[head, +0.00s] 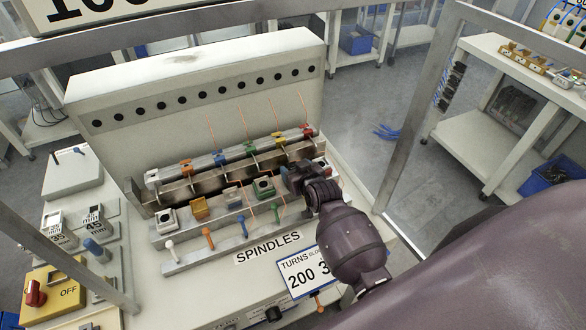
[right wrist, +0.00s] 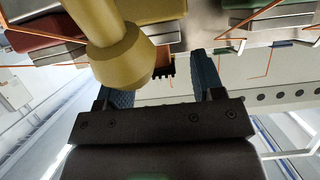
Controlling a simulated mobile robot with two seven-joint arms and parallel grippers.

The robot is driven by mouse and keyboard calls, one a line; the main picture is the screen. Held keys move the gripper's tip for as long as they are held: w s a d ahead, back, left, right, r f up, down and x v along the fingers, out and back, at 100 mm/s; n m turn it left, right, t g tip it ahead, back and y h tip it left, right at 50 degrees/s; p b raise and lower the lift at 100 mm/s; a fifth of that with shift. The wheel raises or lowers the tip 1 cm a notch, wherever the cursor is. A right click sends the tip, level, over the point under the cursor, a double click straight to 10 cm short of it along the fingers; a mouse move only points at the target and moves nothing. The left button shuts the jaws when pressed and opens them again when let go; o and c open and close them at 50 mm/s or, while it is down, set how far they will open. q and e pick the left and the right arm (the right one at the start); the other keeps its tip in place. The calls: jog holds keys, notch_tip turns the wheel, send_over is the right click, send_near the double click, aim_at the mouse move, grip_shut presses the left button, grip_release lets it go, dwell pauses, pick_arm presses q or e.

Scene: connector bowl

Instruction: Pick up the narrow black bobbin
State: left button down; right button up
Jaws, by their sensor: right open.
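My right gripper (head: 297,178) reaches to the right end of the spindle row in the head view. In the right wrist view it is open, with its two blue-padded fingers (right wrist: 163,82) apart. A small black toothed edge (right wrist: 163,72) shows between the fingers; I cannot tell if it is part of the narrow black bobbin. I cannot make out that bobbin clearly in the head view, where my gripper and wrist cover that part of the row. A large gold knob (right wrist: 118,55) stands close beside the left finger in the wrist view. My left gripper is not in view.
Orange (head: 200,208), green (head: 264,187) and white (head: 165,220) blocks stand in the row, with thin orange wires rising behind. Coloured-tipped spindle pegs, such as the blue one (head: 242,226), stand in front. A tall white panel (head: 200,85) closes off the back.

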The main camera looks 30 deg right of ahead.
jog(key=shift+c, duration=0.3)
jog(key=c, duration=0.9)
jog(key=shift+c, duration=0.2)
